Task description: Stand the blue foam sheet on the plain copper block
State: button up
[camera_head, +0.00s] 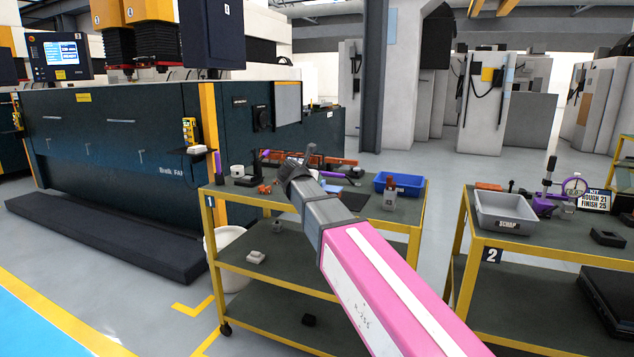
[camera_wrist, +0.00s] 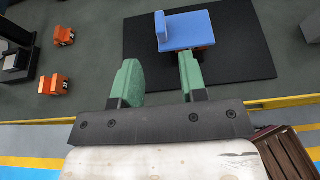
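In the wrist view a light blue foam sheet (camera_wrist: 190,30) is at the top centre, over a black mat (camera_wrist: 240,65). A narrow raised blue strip shows at its left edge. A bit of orange-brown material shows under its lower right edge; I cannot tell whether this is the plain copper block. My gripper (camera_wrist: 158,62) has its two green fingers wide apart with nothing between them. The right fingertip is close to the sheet's lower edge; I cannot tell whether they touch. In the head view my arm hides part of the cart top.
Two small orange blocks (camera_wrist: 63,36) (camera_wrist: 53,84) lie left of the mat. A blue bin (camera_head: 400,184) stands on cart 1 (camera_head: 240,197). Cart 2 to the right holds a grey scrap tray (camera_head: 505,210). A large dark machine (camera_head: 120,130) stands at the left.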

jog(key=shift+v, duration=1.55)
